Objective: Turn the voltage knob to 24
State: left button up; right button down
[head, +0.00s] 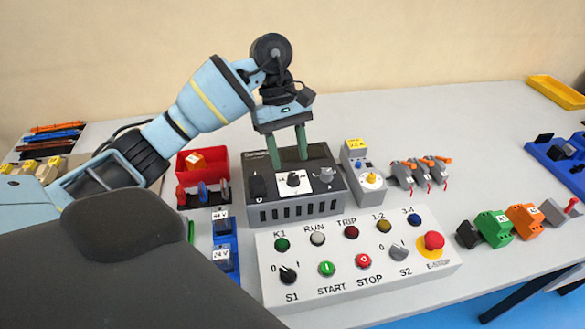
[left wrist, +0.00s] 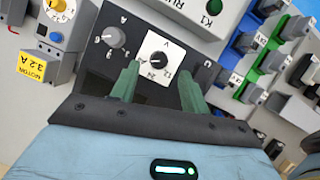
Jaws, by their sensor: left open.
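The voltage knob (head: 293,180) is a small black knob on a white plate atop the dark power supply box (head: 325,208). In the left wrist view, upside down, the knob (left wrist: 157,58) sits on the white plate marked V, with 12 and 24 near its edge. Where its pointer stands is too small to tell. My left gripper (head: 287,156) is open, its two green fingers pointing down over the box. In the left wrist view its fingertips (left wrist: 158,68) stand either side of the knob, apparently without gripping it. My right gripper is not in view.
A grey A knob (head: 325,174) and a black part (head: 258,185) flank the white plate. The control panel (head: 440,268) with buttons stands in front. A red bin (head: 182,168) is left, a motor device (head: 365,182) with a yellow dial right.

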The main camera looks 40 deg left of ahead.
aim_at(293, 176)
pick_arm(q)
jog(key=shift+x, duration=2.1)
jog(key=c, duration=1)
